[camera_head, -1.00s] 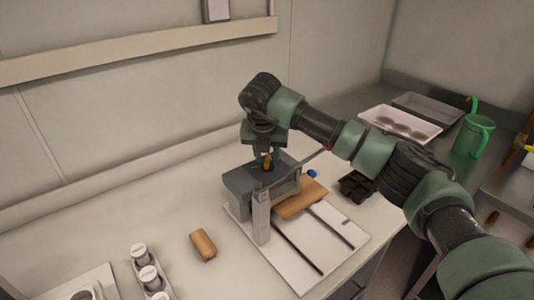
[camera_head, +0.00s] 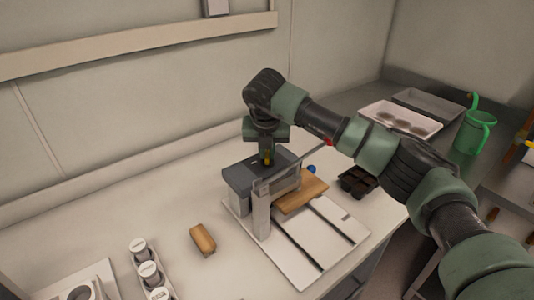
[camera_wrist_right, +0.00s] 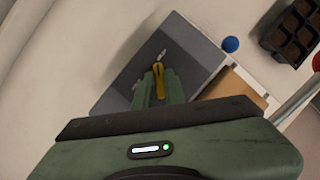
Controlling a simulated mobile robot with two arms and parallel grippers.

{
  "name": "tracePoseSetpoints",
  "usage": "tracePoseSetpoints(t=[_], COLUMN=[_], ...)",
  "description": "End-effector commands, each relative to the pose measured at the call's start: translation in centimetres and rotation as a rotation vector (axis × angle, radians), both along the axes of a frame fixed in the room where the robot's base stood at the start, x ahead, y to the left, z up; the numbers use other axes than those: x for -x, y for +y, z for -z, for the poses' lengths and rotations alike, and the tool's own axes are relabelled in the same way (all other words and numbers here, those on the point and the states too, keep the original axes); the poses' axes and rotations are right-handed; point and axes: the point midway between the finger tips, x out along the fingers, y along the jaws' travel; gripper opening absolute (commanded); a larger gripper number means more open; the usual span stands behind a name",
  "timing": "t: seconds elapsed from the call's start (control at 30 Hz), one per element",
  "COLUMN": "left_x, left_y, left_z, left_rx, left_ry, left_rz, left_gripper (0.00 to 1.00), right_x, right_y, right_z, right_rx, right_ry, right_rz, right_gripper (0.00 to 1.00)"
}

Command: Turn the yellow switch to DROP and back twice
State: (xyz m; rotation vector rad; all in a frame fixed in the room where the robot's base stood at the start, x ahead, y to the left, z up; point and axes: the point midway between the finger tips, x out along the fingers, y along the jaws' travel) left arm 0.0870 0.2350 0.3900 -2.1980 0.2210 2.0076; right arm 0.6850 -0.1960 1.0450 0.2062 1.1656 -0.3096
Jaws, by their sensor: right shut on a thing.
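The yellow switch (camera_wrist_right: 158,80) stands on the dark top of a grey box (camera_wrist_right: 185,45). In the head view the switch (camera_head: 267,158) shows as a small yellow piece below my right gripper (camera_head: 266,160). My right gripper (camera_wrist_right: 158,88) points down over the box and is shut on the yellow switch, with the fingers at its sides. The grey box (camera_head: 236,184) stands at the back of a white board (camera_head: 285,258). The markings around the switch are too small to read. My left gripper is not in view.
A wooden block (camera_head: 203,240) lies left of the board. White-lidded jars (camera_head: 150,272) stand at the front left. A black cell tray (camera_head: 357,182) and a blue ball (camera_wrist_right: 231,44) are to the right of the box. A green jug (camera_head: 474,133) stands further right.

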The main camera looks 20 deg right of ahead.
Motion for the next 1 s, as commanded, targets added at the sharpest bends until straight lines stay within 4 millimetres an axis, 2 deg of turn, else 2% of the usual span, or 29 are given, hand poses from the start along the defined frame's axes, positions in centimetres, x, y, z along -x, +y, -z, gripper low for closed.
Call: tracePoseSetpoints(t=[0.2,0.5,1.0], left_x=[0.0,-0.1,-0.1], left_y=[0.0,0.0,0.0], left_z=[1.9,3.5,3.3], left_rx=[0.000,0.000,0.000], left_ry=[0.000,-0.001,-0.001], left_rz=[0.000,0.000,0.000], left_gripper=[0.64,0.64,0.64], right_x=[0.0,0.0,-0.1], right_y=[-0.2,-0.4,-0.6], right_z=[0.3,0.1,-0.2], right_rx=[-0.001,-0.002,-0.004], right_ry=[-0.002,-0.001,-0.001], right_rz=[-0.156,-0.438,-0.911], right_gripper=[0.00,0.00,0.00])
